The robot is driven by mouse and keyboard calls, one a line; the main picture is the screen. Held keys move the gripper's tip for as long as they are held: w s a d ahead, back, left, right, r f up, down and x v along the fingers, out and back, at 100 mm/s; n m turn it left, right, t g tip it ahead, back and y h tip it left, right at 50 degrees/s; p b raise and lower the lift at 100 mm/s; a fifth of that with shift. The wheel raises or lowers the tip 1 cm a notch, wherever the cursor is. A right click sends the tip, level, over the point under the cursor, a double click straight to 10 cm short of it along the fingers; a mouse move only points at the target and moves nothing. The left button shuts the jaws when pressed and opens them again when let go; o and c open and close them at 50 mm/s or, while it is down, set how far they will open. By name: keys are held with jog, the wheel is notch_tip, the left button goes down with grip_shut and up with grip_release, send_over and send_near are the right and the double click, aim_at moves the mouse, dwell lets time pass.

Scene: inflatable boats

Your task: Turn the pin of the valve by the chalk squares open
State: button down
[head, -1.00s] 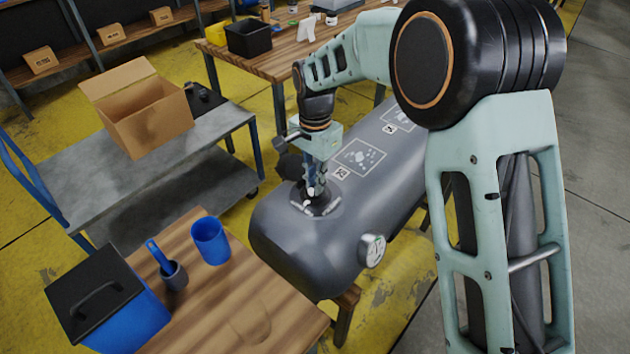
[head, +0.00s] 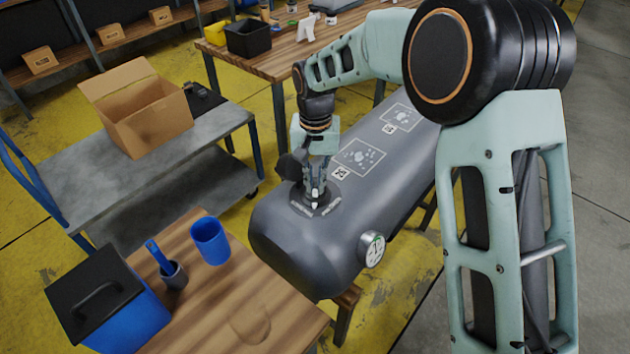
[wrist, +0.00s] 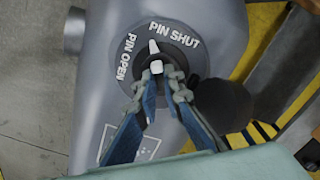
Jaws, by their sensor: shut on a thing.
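The grey inflatable tube (head: 300,245) carries a round dark valve (head: 320,205) near its end. Chalk squares (head: 360,157) are drawn on the tube beside it. In the wrist view the valve (wrist: 182,62) bears the words PIN SHUT and PIN OPEN around its rim. Its white pin (wrist: 154,47) points up and slightly left, between the two labels, near the start of PIN SHUT. My gripper (head: 316,192) comes down onto the valve from above. In the wrist view my gripper (wrist: 156,80) has its fingers closed on the pin's base, partly hiding it.
A white-faced gauge (head: 373,249) sits on the tube's side. A grey cart (head: 85,195) carries an open cardboard box (head: 150,125).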

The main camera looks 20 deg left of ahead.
aim_at(316, 186)
jog(key=n, duration=0.5)
jog(key=shift+w+r+n, duration=0.1)
jog(key=shift+n, duration=0.2)
jog(key=n+p, duration=0.1)
jog(key=n, duration=0.3)
jog(key=shift+n, duration=0.7)
jog(key=c, duration=2)
grip_release()
jog(key=shift+c, duration=0.2)
notch_tip(316, 186, up, 12)
jog(key=shift+w, duration=0.1)
